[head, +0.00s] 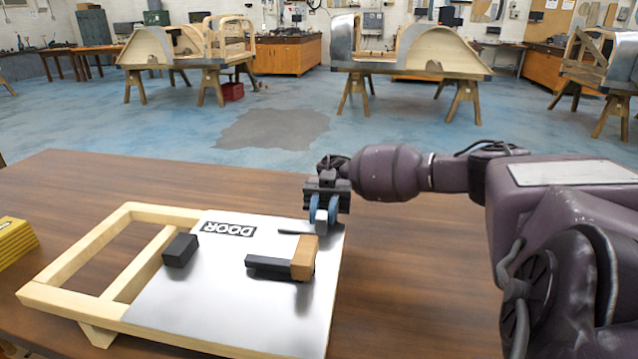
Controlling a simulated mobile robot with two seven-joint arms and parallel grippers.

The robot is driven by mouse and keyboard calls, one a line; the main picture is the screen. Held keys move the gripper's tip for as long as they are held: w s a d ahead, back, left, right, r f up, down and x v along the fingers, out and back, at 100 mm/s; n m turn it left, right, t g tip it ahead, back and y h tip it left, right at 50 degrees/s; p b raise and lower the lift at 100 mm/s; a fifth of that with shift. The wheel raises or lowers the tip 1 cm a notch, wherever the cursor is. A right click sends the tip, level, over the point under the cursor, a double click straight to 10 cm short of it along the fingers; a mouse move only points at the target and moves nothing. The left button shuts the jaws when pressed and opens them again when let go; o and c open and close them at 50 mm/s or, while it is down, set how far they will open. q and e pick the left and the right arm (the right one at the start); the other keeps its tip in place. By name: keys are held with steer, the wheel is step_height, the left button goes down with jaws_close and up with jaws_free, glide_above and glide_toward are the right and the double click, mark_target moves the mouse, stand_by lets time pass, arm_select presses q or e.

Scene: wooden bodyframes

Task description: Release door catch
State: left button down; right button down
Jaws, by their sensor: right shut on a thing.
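A wooden-framed door panel (200,275) with a metal sheet marked "DOOR" lies on the brown table (420,290). My right gripper (321,212) is at the panel's far right corner, its blue-grey fingers shut on a small grey block, which looks like the door catch (321,224). A thin dark bar (293,232) lies just left of the fingers. A wooden block (304,258) with a black bar (266,264) sits on the panel nearer me. A black block (180,250) sits to the left. My left gripper is out of view.
A yellow object (14,241) lies at the table's left edge. The table is clear behind the panel and to its right, under my right arm. Wooden bodyframes on trestles (415,55) stand beyond on the blue floor (200,125).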

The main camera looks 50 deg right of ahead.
stand_by(0.3)
steer(key=c, duration=1.2)
jaws_free()
steer(key=shift+c, duration=0.2)
steer(key=shift+r, duration=0.1)
step_height(320, 180, up, 20)
steer(key=p, duration=0.3)
steer(key=shift+p, duration=0.3)
